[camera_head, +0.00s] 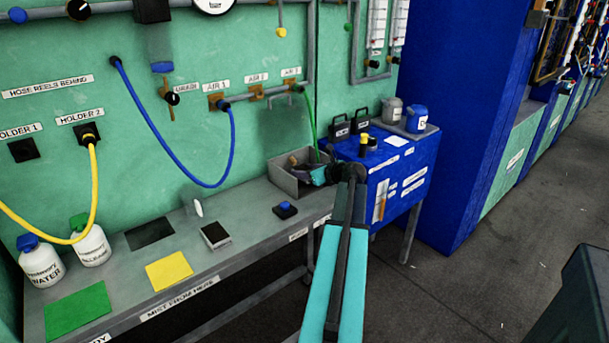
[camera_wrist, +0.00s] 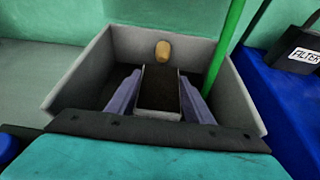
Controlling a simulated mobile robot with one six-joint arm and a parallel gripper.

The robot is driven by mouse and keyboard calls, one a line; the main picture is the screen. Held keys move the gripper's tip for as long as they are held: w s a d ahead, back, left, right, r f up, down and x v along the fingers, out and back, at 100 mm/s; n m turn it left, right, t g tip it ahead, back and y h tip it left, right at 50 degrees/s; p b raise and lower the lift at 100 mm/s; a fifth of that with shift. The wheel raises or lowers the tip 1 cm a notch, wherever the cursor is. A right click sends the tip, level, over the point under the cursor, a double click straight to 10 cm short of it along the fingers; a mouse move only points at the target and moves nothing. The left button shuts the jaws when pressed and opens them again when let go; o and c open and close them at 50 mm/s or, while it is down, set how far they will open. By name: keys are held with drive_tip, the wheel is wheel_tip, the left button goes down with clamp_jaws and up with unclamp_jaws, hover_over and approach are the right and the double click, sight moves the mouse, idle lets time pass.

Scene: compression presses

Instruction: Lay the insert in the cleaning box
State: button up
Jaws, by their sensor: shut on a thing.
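The cleaning box appears to be the grey open-topped box (camera_head: 286,182) at the right end of the bench. Its grey walls (camera_wrist: 75,78) surround the fingers in the wrist view. My gripper (camera_wrist: 160,77) reaches down inside these walls, its two fingers on either side of the insert (camera_wrist: 159,98), a dark block with a pale grey edge. The gripper is shut on it. I cannot tell whether the insert touches the box floor. In the head view my gripper (camera_head: 316,174) is over the box, and the insert is hard to make out.
A small tan rounded object (camera_wrist: 162,51) is at the box's back wall. A green hose (camera_wrist: 228,48) comes down at the box's right side. A blue cabinet (camera_head: 385,185) with black filter cases stands right of the bench. A blue button (camera_head: 285,208) sits in front of the box.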

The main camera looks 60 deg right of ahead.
drive_tip(key=shift+f, duration=0.45)
drive_tip(key=o, duration=1.5)
drive_tip(key=shift+f, duration=0.15)
drive_tip(key=shift+c, duration=0.2)
drive_tip(key=v, duration=1.2)
drive_tip(key=shift+s, duration=0.1)
